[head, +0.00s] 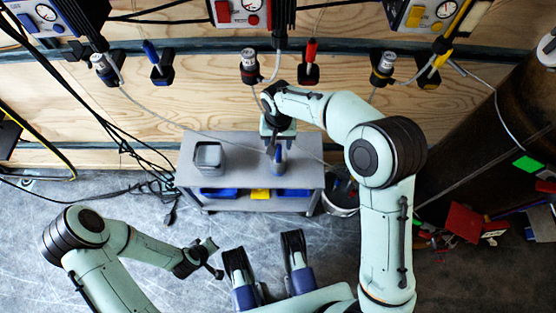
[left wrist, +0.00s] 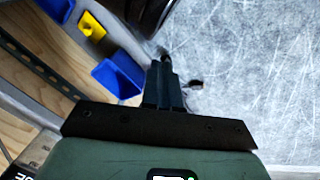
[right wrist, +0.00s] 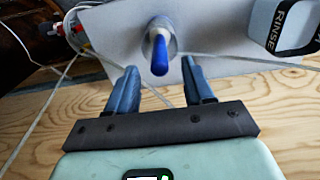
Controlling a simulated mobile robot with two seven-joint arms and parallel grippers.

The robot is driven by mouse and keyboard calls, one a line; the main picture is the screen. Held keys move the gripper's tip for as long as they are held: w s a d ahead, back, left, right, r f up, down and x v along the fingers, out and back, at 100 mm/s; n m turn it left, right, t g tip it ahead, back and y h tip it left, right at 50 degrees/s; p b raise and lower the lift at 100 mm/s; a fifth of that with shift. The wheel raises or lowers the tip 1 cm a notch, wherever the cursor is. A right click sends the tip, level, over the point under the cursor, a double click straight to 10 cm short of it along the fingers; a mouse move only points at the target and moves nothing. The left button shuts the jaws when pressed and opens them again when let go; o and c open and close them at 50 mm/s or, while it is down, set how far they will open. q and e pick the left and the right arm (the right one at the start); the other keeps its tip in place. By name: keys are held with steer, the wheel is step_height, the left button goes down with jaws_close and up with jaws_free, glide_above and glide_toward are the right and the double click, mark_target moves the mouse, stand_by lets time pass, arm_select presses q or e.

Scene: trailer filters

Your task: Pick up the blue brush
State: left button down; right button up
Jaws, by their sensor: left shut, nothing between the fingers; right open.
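The blue brush (head: 279,160) stands on the top of the grey cart (head: 240,150), handle up. In the right wrist view, its blue handle (right wrist: 160,55) rises from a grey round base and lies between the lines of the fingers, beyond their tips. My right gripper (head: 275,143) is over the cart at the brush, open, with one finger on each side in its wrist view (right wrist: 159,72); I see no contact. My left gripper (head: 214,258) is low in front of the cart, away from the brush. Its fingers are together and empty in the left wrist view (left wrist: 163,62).
A grey container (head: 208,156) marked RINSE (right wrist: 290,25) stands on the cart's left. Blue bins (head: 220,193) and a yellow bin (head: 260,195) sit below. Blue-handled (head: 151,52) and red-handled (head: 311,50) tools hang on the wall. A bucket (head: 342,200) stands right of the cart.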

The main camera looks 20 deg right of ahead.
mark_target(279, 150)
step_height(279, 150, down, 5)
steer(key=shift+r+b, duration=0.2)
steer(key=shift+b, duration=0.45)
steer(key=shift+f, duration=0.4)
jaws_close()
arm_select(q)
steer(key=f, duration=0.1)
steer(key=s, duration=0.1)
steer(key=s+f+g, duration=0.1)
steer(key=shift+s+a+f, duration=0.2)
steer(key=shift+a+f, duration=0.05)
steer(key=shift+f, duration=0.1)
arm_select(e)
steer(key=shift+r, duration=0.1)
